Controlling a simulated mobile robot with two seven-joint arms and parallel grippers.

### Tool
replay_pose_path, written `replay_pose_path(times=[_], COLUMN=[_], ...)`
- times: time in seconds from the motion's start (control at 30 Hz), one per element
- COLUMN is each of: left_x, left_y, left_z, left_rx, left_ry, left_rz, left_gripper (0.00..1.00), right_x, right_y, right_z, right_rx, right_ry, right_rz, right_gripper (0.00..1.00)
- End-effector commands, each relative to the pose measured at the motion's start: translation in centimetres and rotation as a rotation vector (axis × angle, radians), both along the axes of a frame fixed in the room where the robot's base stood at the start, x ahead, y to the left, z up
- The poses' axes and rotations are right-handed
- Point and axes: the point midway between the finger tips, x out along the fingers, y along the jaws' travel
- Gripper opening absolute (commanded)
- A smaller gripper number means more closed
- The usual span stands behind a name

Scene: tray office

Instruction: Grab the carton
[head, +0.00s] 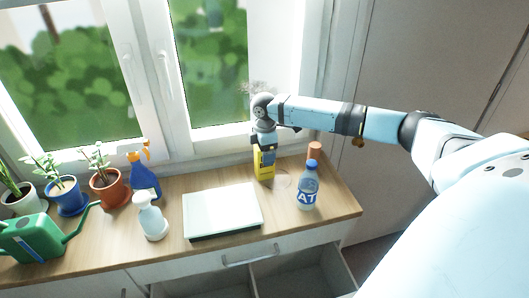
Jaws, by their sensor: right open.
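The carton (264,168) is a small yellow box with a dark mark, standing upright on the wooden counter near the window. My right gripper (264,148) points down at the carton's top, and the arm comes in from the right. The gripper is open. It hides the top of the carton, and I cannot tell whether the fingers are around it or just above it. My left gripper is not in view.
A water bottle (308,190), a clear glass (283,181) and a brown cylinder (314,150) stand right of the carton. A white flat box (222,207) lies left. Spray bottles, potted plants and a green watering can (30,238) stand further left. A drawer (300,275) below is open.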

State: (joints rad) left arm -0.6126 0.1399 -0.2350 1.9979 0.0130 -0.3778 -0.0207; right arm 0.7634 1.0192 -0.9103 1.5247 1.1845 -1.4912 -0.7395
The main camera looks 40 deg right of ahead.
Motion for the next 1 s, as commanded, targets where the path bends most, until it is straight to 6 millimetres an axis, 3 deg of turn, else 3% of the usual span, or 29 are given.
replay_pose_path(times=[0.13,0.17,0.43,0.77,1.0], left_x=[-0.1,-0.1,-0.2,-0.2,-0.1], left_y=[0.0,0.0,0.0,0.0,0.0], left_z=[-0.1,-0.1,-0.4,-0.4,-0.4], left_rx=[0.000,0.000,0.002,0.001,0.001], left_ry=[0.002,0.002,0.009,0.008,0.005], left_rz=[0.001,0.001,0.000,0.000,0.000], left_gripper=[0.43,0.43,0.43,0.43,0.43], right_x=[0.0,0.0,0.0,0.0,0.0], right_y=[0.0,0.0,0.0,0.0,-0.1], right_z=[0.0,0.0,0.0,0.4,3.2], right_rx=[0.000,0.000,0.000,0.000,-0.001], right_ry=[0.000,0.000,0.000,-0.001,-0.003], right_rz=[0.000,0.000,0.000,0.000,0.000], right_gripper=[0.78,0.73,0.13,0.13,0.13])
